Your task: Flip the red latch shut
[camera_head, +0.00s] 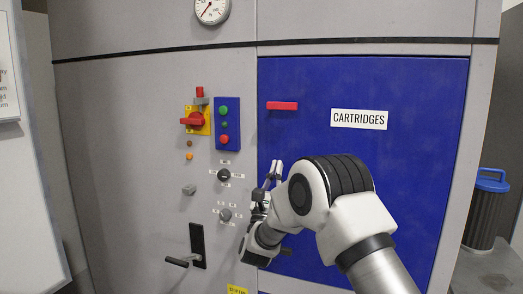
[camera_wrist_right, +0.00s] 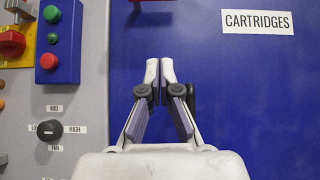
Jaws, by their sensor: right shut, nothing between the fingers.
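The red latch (camera_head: 282,105) is a short horizontal bar near the upper left of the blue door (camera_head: 410,180). It lies within the door's face, just right of the seam with the grey panel. A sliver of red at the top edge of the right wrist view (camera_wrist_right: 152,1) appears to be the same latch. My right gripper (camera_head: 275,167) is below the latch, in front of the door's left part, apart from the latch. Its fingertips (camera_wrist_right: 160,65) are together and empty, pointing up towards the latch. My left gripper is not in view.
Left of the door, the grey panel carries a red rotary switch (camera_head: 192,119) on a yellow plate, a blue button box (camera_head: 227,124), knobs (camera_head: 224,174) and a black handle (camera_head: 197,246). A "CARTRIDGES" label (camera_head: 359,119) is right of the latch. A bin (camera_head: 487,210) stands far right.

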